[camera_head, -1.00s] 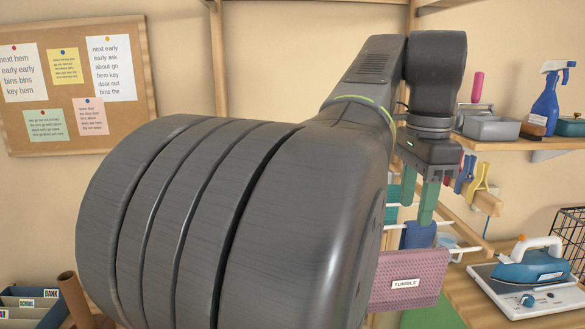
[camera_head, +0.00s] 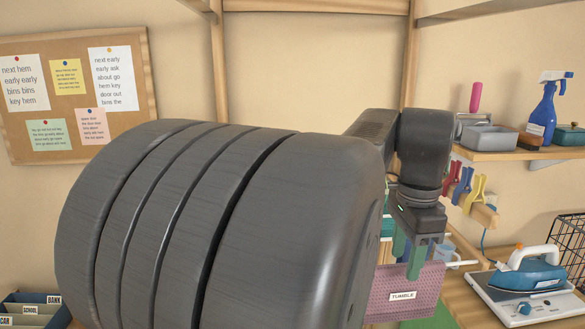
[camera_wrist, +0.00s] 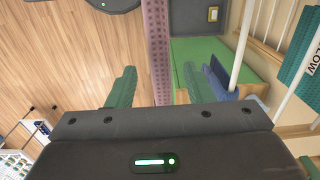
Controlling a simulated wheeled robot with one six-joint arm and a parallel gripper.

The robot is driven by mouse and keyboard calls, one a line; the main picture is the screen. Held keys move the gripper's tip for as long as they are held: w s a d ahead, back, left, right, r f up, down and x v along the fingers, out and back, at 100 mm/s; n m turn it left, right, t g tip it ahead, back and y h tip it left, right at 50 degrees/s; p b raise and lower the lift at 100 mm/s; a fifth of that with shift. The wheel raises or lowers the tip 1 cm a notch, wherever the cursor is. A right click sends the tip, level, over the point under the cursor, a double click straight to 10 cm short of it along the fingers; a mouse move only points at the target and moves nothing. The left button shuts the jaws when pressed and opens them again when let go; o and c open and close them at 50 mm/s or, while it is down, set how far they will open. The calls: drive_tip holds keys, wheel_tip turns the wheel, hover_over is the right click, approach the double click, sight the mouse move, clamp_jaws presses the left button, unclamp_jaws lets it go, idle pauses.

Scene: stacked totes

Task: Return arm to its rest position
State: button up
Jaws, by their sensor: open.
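My gripper (camera_head: 408,254) is open, with its green fingers pointing down at the pink cloth. In the wrist view my gripper (camera_wrist: 158,88) has its two green fingers well apart, with the narrow pink cloth (camera_wrist: 157,40) running in the gap between them. The pink cloth (camera_head: 405,283) labelled TUMBLE hangs at a rack on the right. My upper arm fills the middle of the head view and hides much of the rack. Whether a finger touches the cloth cannot be told.
A blue cloth (camera_wrist: 218,75) hangs close beside the right finger. White rack rods (camera_wrist: 243,40) and a teal cloth (camera_wrist: 300,50) lie to the right. An iron (camera_head: 532,272) stands on the right table. A shelf (camera_head: 520,153) holds a spray bottle (camera_head: 543,110) above.

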wheel_tip(320, 180, up, 8)
drive_tip(key=p, duration=0.4)
drive_tip(key=s, duration=0.5)
drive_tip(key=shift+s+d+f, duration=0.15)
drive_tip(key=shift+s+d, duration=0.05)
drive_tip(key=shift+s, duration=0.1)
drive_tip(key=shift+f, duration=0.1)
